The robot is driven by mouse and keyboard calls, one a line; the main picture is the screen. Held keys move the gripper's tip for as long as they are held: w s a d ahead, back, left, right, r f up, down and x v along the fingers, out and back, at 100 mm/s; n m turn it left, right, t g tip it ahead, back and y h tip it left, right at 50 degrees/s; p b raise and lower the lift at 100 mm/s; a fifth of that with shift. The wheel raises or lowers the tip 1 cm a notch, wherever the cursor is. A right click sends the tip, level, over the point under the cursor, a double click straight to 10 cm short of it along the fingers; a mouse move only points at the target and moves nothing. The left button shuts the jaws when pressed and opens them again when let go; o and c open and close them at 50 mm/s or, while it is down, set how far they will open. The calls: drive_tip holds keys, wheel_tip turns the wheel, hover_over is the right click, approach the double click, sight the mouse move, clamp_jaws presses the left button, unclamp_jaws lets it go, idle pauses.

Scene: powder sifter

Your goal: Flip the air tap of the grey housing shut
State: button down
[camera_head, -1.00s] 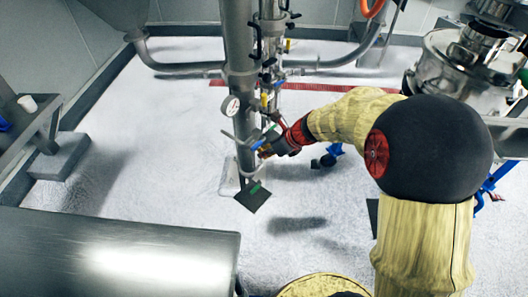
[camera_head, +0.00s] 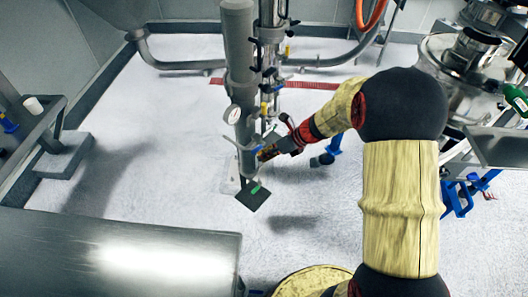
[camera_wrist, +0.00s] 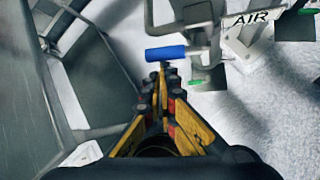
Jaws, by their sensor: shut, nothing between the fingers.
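The air tap's blue lever handle (camera_wrist: 166,53) lies crosswise just beyond my fingertips in the wrist view. It sits below grey metal pipework beside a white label reading AIR (camera_wrist: 253,18). My gripper (camera_wrist: 163,74) has yellow and black fingers, closed with nothing between them. Its tips are at or very near the handle's lower edge; I cannot tell whether they touch. In the head view my gripper (camera_head: 262,154) reaches from the right to the lower part of the grey column (camera_head: 237,70), which carries a round gauge (camera_head: 232,114). The lever is too small to make out there.
A dark plate with a green mark (camera_head: 253,196) sits just below my gripper. A steel tabletop (camera_head: 110,255) fills the lower left. A second pipe stand (camera_head: 270,70) rises behind the column. Open white floor (camera_head: 150,130) lies to the left.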

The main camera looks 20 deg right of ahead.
drive_tip(key=d+r+m+g+y+p, duration=0.1)
drive_tip(key=y+p, duration=0.2)
drive_tip(key=p, duration=0.1)
drive_tip(key=w+d+r+m+g+y+p, duration=0.1)
drive_tip(key=m+y+p, duration=0.1)
drive_tip(key=y+p, duration=0.1)
drive_tip(key=w+d+r+m+g+y+p, duration=0.1)
drive_tip(key=r+y+p, duration=0.1)
drive_tip(key=p, duration=0.4)
drive_tip(key=shift+d+m+y, duration=0.1)
drive_tip(key=shift+m+y, duration=0.3)
drive_tip(key=shift+y, duration=0.2)
idle(0.6)
drive_tip(key=s+d+r+p, duration=0.1)
drive_tip(key=s+d, duration=0.3)
drive_tip(key=d, duration=0.4)
drive_tip(key=shift+s, duration=0.25)
drive_tip(key=shift+d+r, duration=0.1)
drive_tip(key=shift+d, duration=0.05)
idle(0.3)
idle(0.3)
